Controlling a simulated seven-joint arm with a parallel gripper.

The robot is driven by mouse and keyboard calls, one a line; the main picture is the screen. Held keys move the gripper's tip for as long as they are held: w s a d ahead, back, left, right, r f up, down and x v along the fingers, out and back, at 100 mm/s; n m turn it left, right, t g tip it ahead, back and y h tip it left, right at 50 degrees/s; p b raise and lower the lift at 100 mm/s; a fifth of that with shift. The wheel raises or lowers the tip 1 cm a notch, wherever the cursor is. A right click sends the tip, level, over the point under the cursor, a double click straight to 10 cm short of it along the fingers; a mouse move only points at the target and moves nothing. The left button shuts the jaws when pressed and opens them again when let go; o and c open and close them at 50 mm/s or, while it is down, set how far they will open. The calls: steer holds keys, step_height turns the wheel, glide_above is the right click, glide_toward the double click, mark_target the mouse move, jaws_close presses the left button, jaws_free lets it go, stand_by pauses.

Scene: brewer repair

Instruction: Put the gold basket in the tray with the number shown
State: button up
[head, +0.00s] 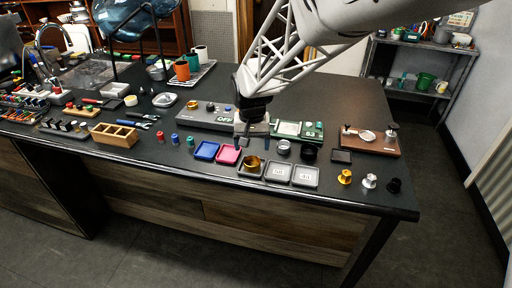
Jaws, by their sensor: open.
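The gold basket (253,162) is a small round cup at the front middle of the counter. It sits at the leftmost grey tray (243,173) of a row of three and hides that tray's label. The middle tray (278,172) and the right tray (305,176) are empty. Each has a pale face with a number too small to read surely. My gripper (252,143) is open and points down just behind and above the gold basket, apart from it, with nothing visible between its fingers.
A blue tray (206,150) and a pink tray (228,154) lie left of the row. A silver basket (284,147) and a black one (309,154) stand behind it. Gold (345,177), silver (369,181) and black (394,186) knobs stand right, near the front edge.

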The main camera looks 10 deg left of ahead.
step_height(320, 180, up, 7)
stand_by(0.4)
steer(key=shift+f, duration=0.1)
stand_by(0.5)
steer(key=s+d+r+m, duration=0.1)
steer(key=s+d+r, duration=0.15)
steer(key=d, duration=0.45)
steer(key=s+d+r+t, duration=0.1)
steer(key=s+d+r, duration=0.1)
steer(key=s+d, duration=0.35)
steer(key=s+d+r+m, duration=0.1)
steer(key=d+r, duration=0.1)
steer(key=d, duration=0.7)
steer(key=s+d+f+m+t, duration=0.1)
steer(key=s+d, duration=1.3)
steer(key=s, duration=0.3)
steer(key=shift+s+d+f+t, duration=0.25)
steer(key=shift+s+f+t, duration=0.05)
steer(key=shift+f, duration=0.1)
